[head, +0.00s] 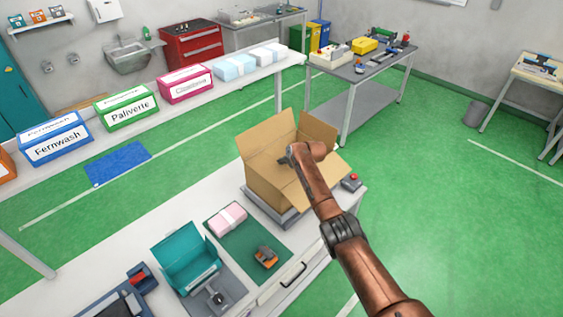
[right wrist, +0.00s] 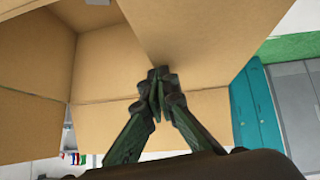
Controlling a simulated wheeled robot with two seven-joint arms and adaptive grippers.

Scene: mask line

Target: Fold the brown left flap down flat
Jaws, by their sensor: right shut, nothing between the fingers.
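The brown cardboard box (head: 268,187) stands open on a grey platform at the far edge of the white table. Its left flap (head: 258,139) stands up along the far left side. Another flap (head: 318,131) stands up at the back right, and one leans outward at the near right. My right gripper (head: 284,158) is over the box opening, shut and empty. In the right wrist view, its fingertips (right wrist: 159,76) meet close to a cardboard panel (right wrist: 200,30); I cannot tell whether they touch it. My arm hides part of the box. My left gripper is out of view.
A red button box (head: 351,182) sits right of the box. A pink pack (head: 226,217) and an orange tool (head: 265,257) lie on a green mat. A teal open box (head: 186,262) stands at front left. A shelf with labelled boxes runs behind.

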